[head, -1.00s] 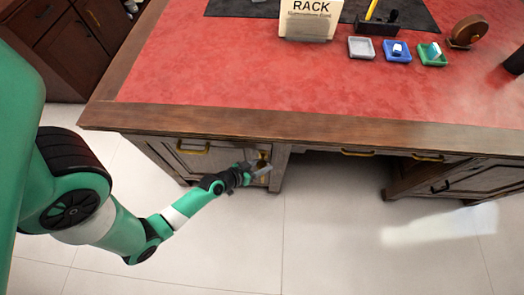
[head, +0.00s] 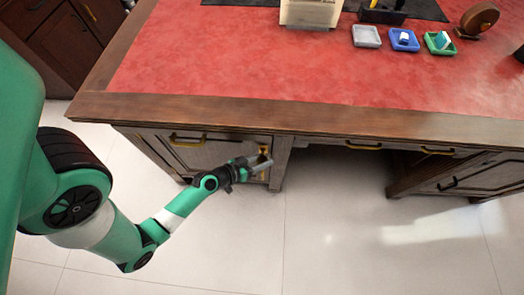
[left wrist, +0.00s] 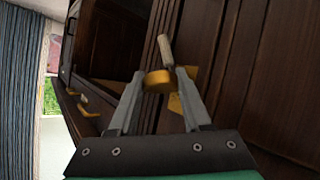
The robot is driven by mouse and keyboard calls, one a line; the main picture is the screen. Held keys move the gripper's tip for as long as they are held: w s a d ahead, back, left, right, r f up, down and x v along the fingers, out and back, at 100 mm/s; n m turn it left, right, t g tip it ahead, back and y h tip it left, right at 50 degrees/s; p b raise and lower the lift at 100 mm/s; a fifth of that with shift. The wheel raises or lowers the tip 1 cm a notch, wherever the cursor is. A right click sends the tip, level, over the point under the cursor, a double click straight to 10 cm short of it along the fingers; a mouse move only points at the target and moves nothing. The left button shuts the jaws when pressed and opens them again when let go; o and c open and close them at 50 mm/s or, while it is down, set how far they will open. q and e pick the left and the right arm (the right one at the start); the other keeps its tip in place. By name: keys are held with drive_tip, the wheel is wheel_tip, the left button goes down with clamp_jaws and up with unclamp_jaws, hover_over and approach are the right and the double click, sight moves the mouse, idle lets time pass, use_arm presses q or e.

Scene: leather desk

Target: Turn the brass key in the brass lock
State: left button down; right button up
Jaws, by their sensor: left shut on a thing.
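The brass key (left wrist: 157,81) shows its round brass head between my left fingertips in the left wrist view. My left gripper (left wrist: 160,80) is shut on the key, one grey finger on each side. A pale rod-like piece (left wrist: 166,50) stands out beyond the brass head. The brass lock (left wrist: 176,104) is a plate on the dark wooden front behind the key. The key's shaft is hidden, so I cannot tell how deep it sits. In the head view my left gripper (head: 262,163) is at the desk's left cabinet door, by the brass lock (head: 264,149).
The red leather desk top (head: 280,80) with its wooden edge overhangs the lock area. A brass handle (head: 187,139) is left of the gripper. Small trays (head: 366,36) and a rack box (head: 310,12) stand on top. The floor in front is clear.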

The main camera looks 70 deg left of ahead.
use_arm(q)
drive_tip(key=shift+t, duration=0.4)
drive_tip(key=shift+n+t, duration=0.7)
drive_tip(key=shift+t, duration=0.4)
